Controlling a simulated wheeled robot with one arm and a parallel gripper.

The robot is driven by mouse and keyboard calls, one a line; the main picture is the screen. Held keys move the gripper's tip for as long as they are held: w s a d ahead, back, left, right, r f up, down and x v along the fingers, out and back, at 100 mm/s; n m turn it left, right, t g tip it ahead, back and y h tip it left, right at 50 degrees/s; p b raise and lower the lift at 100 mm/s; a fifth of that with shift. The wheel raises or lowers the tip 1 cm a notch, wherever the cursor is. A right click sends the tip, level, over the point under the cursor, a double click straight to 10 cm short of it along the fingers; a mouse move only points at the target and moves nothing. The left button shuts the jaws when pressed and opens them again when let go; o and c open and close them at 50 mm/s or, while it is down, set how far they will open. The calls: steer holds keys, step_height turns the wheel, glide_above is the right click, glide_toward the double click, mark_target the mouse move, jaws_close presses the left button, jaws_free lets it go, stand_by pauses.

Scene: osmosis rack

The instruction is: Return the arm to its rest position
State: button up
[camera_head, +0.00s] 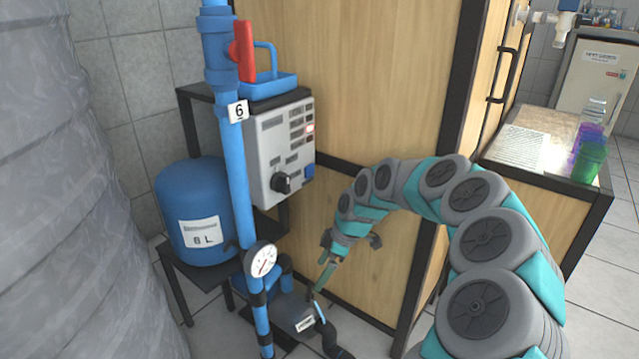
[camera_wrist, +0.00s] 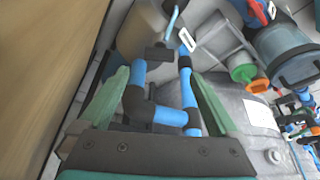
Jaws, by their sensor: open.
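My arm curves in from the lower right in the head view, its grey and teal links arching over to the left. My gripper (camera_head: 320,283) hangs at its end, pointing down and left, in front of the wooden panel (camera_head: 350,80) and just above the pump (camera_head: 300,315). In the wrist view the two green fingers of my gripper (camera_wrist: 165,80) stand apart, with nothing held. Blue pipes with a dark elbow (camera_wrist: 140,105) show between and beyond the fingers; I cannot tell whether they touch.
A blue pipe with a red-handled valve (camera_head: 245,50) and a gauge (camera_head: 262,259) stands left of my gripper. A control box (camera_head: 270,150) and a blue tank (camera_head: 190,195) are behind it. A counter (camera_head: 550,170) with cups is at right. A large grey tank (camera_head: 70,200) fills the left.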

steer(key=s+d+r+m+h, duration=0.1)
steer(key=s+r+m, duration=0.3)
steer(key=s+r, duration=1)
steer(key=s+d+f+m+g+h, duration=0.1)
steer(key=s+d+m, duration=0.3)
steer(key=s, duration=0.5)
steer(key=s+d+f+m+h, duration=0.1)
steer(key=s+d+m, duration=0.3)
steer(key=s, duration=0.5)
steer(key=s+d+f+m+g+h, duration=0.15)
steer(key=s+d+m, duration=0.3)
steer(key=s, duration=0.45)
step_height(320, 180, up, 13)
steer(key=p, duration=1.2)
steer(key=shift+w+r, duration=0.15)
steer(key=shift+d, duration=0.1)
